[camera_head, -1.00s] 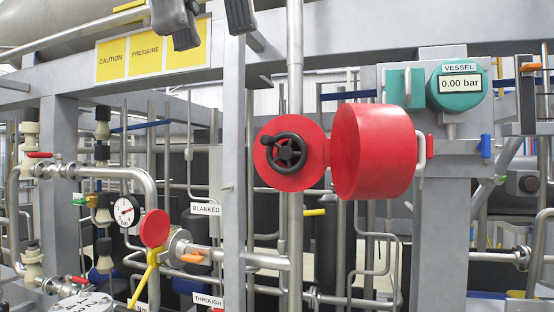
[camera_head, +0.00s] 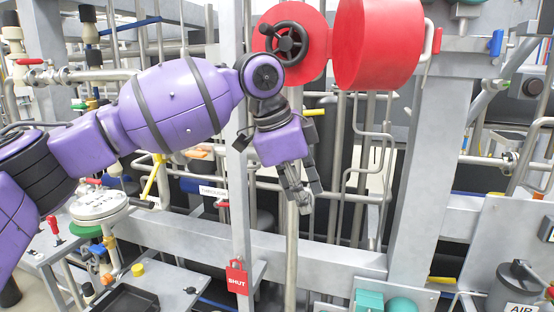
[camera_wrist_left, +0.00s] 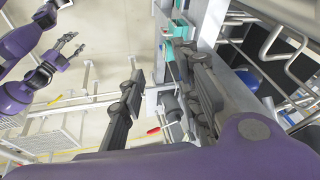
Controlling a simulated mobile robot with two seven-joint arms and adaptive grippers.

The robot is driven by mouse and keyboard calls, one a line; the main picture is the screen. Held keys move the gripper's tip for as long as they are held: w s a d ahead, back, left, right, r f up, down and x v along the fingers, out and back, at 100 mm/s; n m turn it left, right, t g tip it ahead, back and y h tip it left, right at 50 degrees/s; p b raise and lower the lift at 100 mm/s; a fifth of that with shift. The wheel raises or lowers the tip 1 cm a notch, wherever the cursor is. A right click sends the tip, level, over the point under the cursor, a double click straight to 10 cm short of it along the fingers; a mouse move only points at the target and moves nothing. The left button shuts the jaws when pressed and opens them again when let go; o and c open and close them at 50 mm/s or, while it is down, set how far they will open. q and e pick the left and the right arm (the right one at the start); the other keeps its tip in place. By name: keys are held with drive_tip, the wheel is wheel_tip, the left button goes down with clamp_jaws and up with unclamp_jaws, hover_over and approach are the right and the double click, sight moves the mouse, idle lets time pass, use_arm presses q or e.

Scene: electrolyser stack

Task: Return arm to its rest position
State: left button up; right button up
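My left arm comes in from the left in the head view, bent at the elbow. Its gripper (camera_head: 308,196) points down in front of the pipework, below the black handwheel (camera_head: 286,42) on its red disc. In the left wrist view the two fingers of this gripper (camera_wrist_left: 166,68) stand apart with nothing between them. My right gripper (camera_wrist_left: 74,43) shows small at the upper left of the left wrist view. Its fingers look spread and empty, over the pale floor. The right arm is out of the head view.
A grey upright post (camera_head: 240,210) stands close to the left gripper. A large red drum (camera_head: 376,45) is above right. A bench with a black tray (camera_head: 130,300) is at the lower left. Pipes fill the background.

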use_arm(q)
drive_tip(key=d+f+n+h, duration=0.2)
drive_tip(key=f, duration=1)
drive_tip(key=d+f+n+h, duration=0.1)
drive_tip(key=d+f, duration=0.1)
drive_tip(key=f, duration=1)
drive_tip(key=s+a+f+n+t+h, duration=0.1)
drive_tip(key=s+a+f+n+t, duration=0.15)
drive_tip(key=f, duration=0.45)
drive_tip(key=s+a+f+n+t+h, duration=0.1)
drive_tip(key=s+f+n, duration=0.15)
drive_tip(key=f, duration=0.45)
drive_tip(key=s+a+f+n+t+y, duration=0.3)
drive_tip(key=s+a+f+n, duration=0.3)
drive_tip(key=s+a+f, duration=0.5)
drive_tip(key=s+a+f+n+y, duration=0.2)
drive_tip(key=s+a+f, duration=0.2)
drive_tip(key=s+a, duration=0.2)
drive_tip(key=s+a+f+n+y, duration=0.2)
drive_tip(key=s+a+f+y, duration=0.1)
drive_tip(key=s+a, duration=0.4)
drive_tip(key=s+f, duration=0.1)
drive_tip(key=s, duration=0.1)
drive_tip(key=shift+s+a+y, duration=0.15)
drive_tip(key=shift+s+y, duration=0.15)
